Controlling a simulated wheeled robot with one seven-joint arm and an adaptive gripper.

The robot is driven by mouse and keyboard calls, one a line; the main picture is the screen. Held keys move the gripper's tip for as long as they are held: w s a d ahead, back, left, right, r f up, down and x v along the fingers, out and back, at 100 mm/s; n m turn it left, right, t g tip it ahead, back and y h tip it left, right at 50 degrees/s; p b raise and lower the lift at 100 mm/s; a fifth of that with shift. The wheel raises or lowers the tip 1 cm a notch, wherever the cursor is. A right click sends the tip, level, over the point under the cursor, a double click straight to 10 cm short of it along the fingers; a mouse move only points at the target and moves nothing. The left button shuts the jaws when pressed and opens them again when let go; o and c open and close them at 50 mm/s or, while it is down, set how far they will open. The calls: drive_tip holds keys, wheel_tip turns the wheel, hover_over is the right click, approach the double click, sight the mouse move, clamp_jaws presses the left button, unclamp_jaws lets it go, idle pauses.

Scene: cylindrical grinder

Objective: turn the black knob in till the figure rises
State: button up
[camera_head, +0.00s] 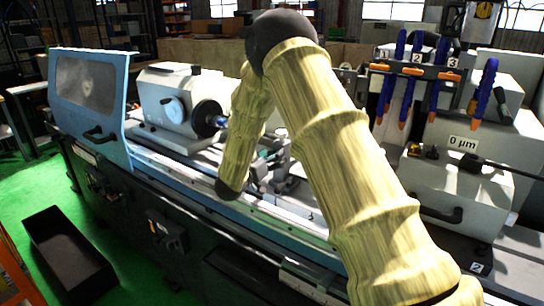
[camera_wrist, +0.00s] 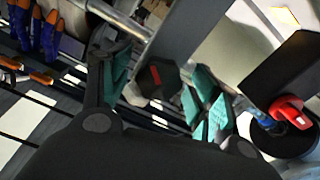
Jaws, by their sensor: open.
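In the wrist view, my gripper (camera_wrist: 163,86) is open, with teal pads on both fingers. A dark knob (camera_wrist: 158,79) with a red mark on its face shows between the two fingers. Neither finger is clearly touching it, and I cannot tell how deep it sits between the pads. In the head view, my gripper (camera_head: 266,165) is small and partly hidden by my arm, over the machine bed, and the knob cannot be made out there. A white plate reading "0 µm" (camera_head: 463,143) is on the grey housing at the right.
Blue hoses with orange tips (camera_head: 408,70) stand at the right, numbered above. In the wrist view, a red part (camera_wrist: 288,112) sits right of my gripper. A black bin (camera_head: 68,256) lies on the floor.

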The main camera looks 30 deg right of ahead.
drive_tip(key=c, duration=1)
drive_tip(key=shift+f+m+b, duration=0.1)
drive_tip(key=shift+m+b, duration=0.2)
drive_tip(key=shift+b, duration=0.1)
drive_tip(key=m+b, duration=0.2)
drive_tip(key=b, duration=0.1)
drive_tip(key=shift+f+m, duration=0.15)
drive_tip(key=shift+m, duration=0.15)
drive_tip(key=m+b, duration=0.3)
drive_tip(key=shift+m+b, duration=0.3)
drive_tip(key=shift+b, duration=0.05)
drive_tip(key=shift+r, duration=0.25)
drive_tip(key=o, duration=1)
